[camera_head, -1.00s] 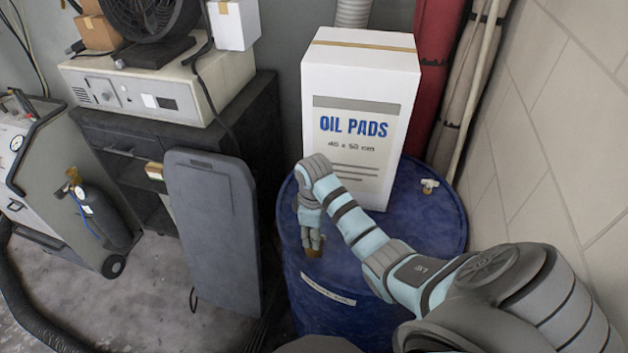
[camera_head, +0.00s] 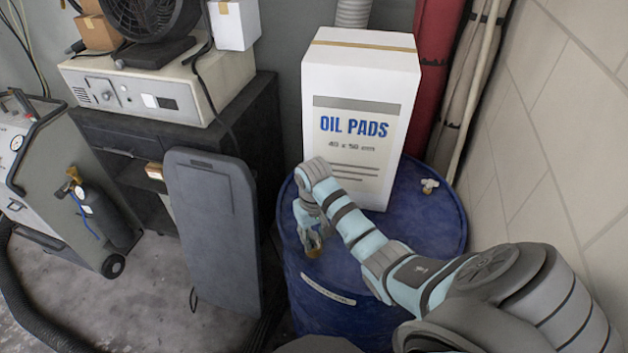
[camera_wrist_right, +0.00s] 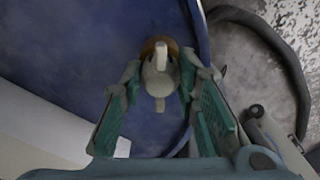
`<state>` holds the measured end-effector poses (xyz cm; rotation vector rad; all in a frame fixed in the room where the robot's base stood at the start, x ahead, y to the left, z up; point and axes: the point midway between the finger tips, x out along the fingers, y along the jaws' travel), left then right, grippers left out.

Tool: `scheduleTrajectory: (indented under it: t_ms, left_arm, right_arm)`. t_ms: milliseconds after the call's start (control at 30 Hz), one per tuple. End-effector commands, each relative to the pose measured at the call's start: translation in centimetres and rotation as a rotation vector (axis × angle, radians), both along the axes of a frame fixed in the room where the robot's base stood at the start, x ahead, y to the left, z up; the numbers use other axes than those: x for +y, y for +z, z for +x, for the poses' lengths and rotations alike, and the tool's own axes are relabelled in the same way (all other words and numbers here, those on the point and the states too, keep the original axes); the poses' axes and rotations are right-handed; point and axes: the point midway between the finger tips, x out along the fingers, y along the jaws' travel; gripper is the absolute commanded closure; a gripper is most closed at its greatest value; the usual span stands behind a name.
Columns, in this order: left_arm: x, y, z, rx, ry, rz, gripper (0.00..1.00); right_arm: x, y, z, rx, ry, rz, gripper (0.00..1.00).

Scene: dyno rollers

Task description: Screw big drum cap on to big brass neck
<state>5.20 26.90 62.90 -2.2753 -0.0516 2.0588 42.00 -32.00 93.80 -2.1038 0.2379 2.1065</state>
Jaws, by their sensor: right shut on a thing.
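My right gripper (camera_head: 311,238) points down at the near left part of the blue drum's top. In the right wrist view its two fingers (camera_wrist_right: 161,78) are shut on the big drum cap (camera_wrist_right: 160,80), a pale round cap with a raised bar across it. A brass-coloured rim, the big brass neck (camera_wrist_right: 150,44), shows just beyond the cap. The cap sits over or on the neck; I cannot tell whether the threads are engaged. In the head view the fingers mostly hide the cap and neck. My left gripper is not in view.
The blue drum (camera_head: 440,225) carries a tall white OIL PADS box (camera_head: 355,90) close behind my right arm. A small white fitting (camera_head: 429,186) stands at the drum's right. A grey panel (camera_head: 213,225) leans left of the drum. A block wall (camera_head: 570,120) is at the right.

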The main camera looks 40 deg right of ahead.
Motion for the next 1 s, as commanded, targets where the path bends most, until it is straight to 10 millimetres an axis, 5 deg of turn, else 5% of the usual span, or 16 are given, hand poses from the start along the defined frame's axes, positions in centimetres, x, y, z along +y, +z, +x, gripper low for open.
scheduleTrajectory:
  t_ms: [300,400,633,667,800,1000]
  left_arm:
    - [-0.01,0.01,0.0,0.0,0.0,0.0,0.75]
    - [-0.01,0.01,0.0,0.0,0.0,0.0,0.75]
    - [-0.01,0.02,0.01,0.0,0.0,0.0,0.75]
    - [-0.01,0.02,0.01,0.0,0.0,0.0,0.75]
    - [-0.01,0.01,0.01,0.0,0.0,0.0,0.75]
    - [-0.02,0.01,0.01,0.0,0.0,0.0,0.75]
  right_arm:
    - [-0.13,0.05,0.08,-0.001,-1.091,-0.002,1.0]
    - [-0.16,0.06,0.1,-0.001,-1.306,-0.003,1.0]
    - [-0.2,0.09,0.12,-0.003,-1.367,-0.003,1.0]
    - [-0.21,0.09,0.12,-0.003,-1.367,-0.003,0.7]
    - [-0.17,0.07,0.11,-0.002,-1.365,-0.003,0.48]
    - [-0.11,0.01,0.06,0.0,-1.364,-0.002,0.48]
